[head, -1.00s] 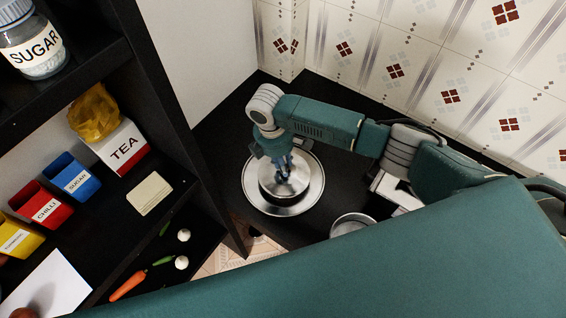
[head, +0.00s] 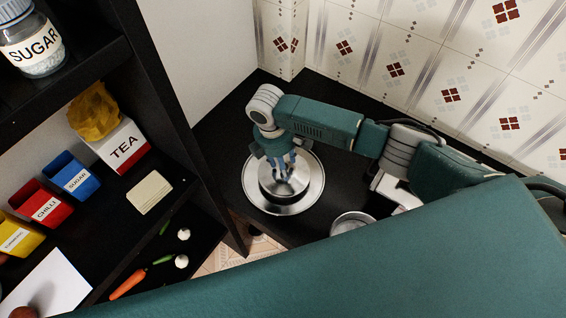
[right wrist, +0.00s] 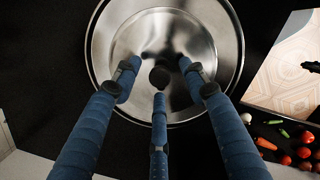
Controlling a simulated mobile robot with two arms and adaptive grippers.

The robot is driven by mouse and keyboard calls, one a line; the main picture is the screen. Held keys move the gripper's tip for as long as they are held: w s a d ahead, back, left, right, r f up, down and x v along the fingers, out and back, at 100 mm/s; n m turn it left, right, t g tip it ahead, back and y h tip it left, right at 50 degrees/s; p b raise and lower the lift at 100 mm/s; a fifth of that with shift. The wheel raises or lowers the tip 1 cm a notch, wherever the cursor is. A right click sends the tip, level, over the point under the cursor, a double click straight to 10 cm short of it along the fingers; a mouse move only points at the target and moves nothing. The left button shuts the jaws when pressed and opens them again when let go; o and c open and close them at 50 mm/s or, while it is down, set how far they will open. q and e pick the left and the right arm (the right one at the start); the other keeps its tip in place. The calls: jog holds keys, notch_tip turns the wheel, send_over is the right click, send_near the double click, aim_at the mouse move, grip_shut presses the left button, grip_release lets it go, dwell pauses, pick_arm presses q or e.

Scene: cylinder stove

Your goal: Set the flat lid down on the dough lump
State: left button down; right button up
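A shiny round metal lid (head: 269,190) with a dark knob (right wrist: 160,77) lies flat in the middle of a wider metal dish (head: 310,196) on the black counter. In the right wrist view the lid (right wrist: 150,30) fills the top middle. My right gripper (head: 281,177) is above the lid, pointing down. Its three blue fingers are spread around the knob with visible gaps, so it is open and empty. The dough lump is not visible; whatever is beneath the lid is hidden. My left gripper is not in view.
A smaller metal pot (head: 352,223) stands right of the dish. A black shelf unit on the left holds a sugar jar (head: 32,45), a tea box (head: 122,146), coloured spice tins and vegetables. Its upright (head: 190,120) is close to the dish. A tiled wall rises behind.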

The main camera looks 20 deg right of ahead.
notch_tip(320, 180, up, 12)
jog(key=a, duration=0.1)
jog(key=shift+a, duration=0.35)
jog(key=shift+w+f, duration=0.1)
dwell(0.4)
